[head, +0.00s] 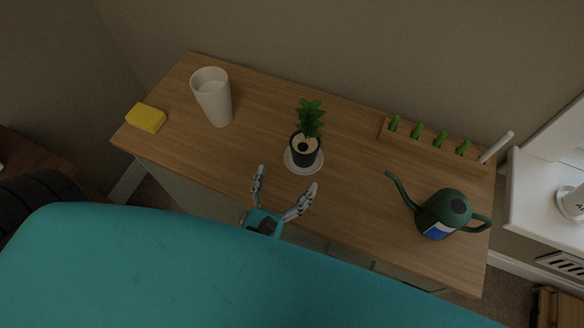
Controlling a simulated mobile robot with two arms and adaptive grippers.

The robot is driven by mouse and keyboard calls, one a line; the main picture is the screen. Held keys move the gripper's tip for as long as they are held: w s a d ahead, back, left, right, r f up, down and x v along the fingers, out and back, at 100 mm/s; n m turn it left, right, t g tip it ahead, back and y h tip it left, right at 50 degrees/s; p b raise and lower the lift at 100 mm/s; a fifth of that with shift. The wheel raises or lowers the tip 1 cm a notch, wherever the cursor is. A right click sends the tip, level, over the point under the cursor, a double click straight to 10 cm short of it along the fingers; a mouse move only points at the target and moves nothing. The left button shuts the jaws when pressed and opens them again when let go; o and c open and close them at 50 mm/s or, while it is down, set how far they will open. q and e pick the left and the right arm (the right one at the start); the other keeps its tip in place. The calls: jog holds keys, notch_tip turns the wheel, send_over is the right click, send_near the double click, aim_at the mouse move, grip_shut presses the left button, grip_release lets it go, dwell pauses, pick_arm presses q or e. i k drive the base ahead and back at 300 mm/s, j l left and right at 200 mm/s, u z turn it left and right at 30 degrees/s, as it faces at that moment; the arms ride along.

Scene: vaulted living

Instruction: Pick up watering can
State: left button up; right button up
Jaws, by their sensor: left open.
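A dark green watering can (446,211) with a blue and white label stands on the right part of the wooden cabinet top (350,205). Its thin spout points left and its handle is on the right. My left gripper (286,178) is open and empty at the front edge of the cabinet, in front of the potted plant. It is well to the left of the watering can and apart from it. My right gripper does not show.
A plant in a black pot (304,152) stands on a white saucer (291,165). A tall white vase (214,100) and a yellow block (146,118) are at the left. A wooden rack (428,146) with green items stands behind the can. The top between plant and can is clear.

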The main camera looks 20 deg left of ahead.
aim_at(448, 210)
jog(key=z, duration=0.85)
